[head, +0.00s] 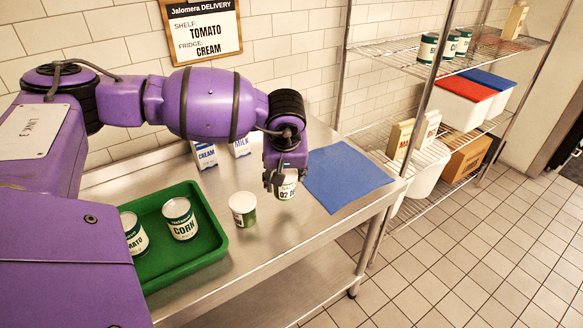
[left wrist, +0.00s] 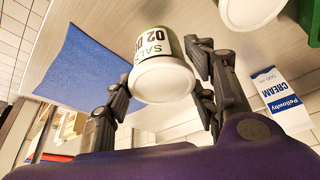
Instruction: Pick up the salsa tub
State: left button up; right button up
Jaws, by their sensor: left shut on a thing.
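The salsa tub (head: 287,190) is a white tub with a green band and dark print, partly hidden under my left gripper (head: 283,178) in the head view. In the left wrist view the tub (left wrist: 164,80) sits between the two fingers of my left gripper (left wrist: 162,72), with "SAL" and "02 D" readable on its side. The gripper is shut on it. I cannot tell whether its base is touching the steel table (head: 265,240). My right gripper is not in view.
A similar tub (head: 242,208) stands just left of the salsa tub. A green tray (head: 218,240) holds cans, one labelled CORN (head: 180,218). A cream carton (head: 204,155) and a milk carton (head: 241,147) stand behind. A blue mat (head: 345,177) lies clear at right, before a wire shelf (head: 440,65).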

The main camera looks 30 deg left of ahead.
pick_arm(q)
jog(key=s+d+r+m+h+p, duration=0.1)
jog(key=s+d+r+m+p, duration=0.2)
jog(key=s+d+r, duration=0.3)
jog(key=s+d+r+m+t+h+p, duration=0.1)
jog(key=s+d+r+m+p, duration=0.3)
jog(key=d+r, duration=0.8)
jog(key=s+d+p, duration=0.1)
jog(key=s+p, duration=0.1)
jog(key=s, duration=0.1)
jog(key=shift+s+m+h, duration=0.3)
jog(key=shift+h, duration=0.1)
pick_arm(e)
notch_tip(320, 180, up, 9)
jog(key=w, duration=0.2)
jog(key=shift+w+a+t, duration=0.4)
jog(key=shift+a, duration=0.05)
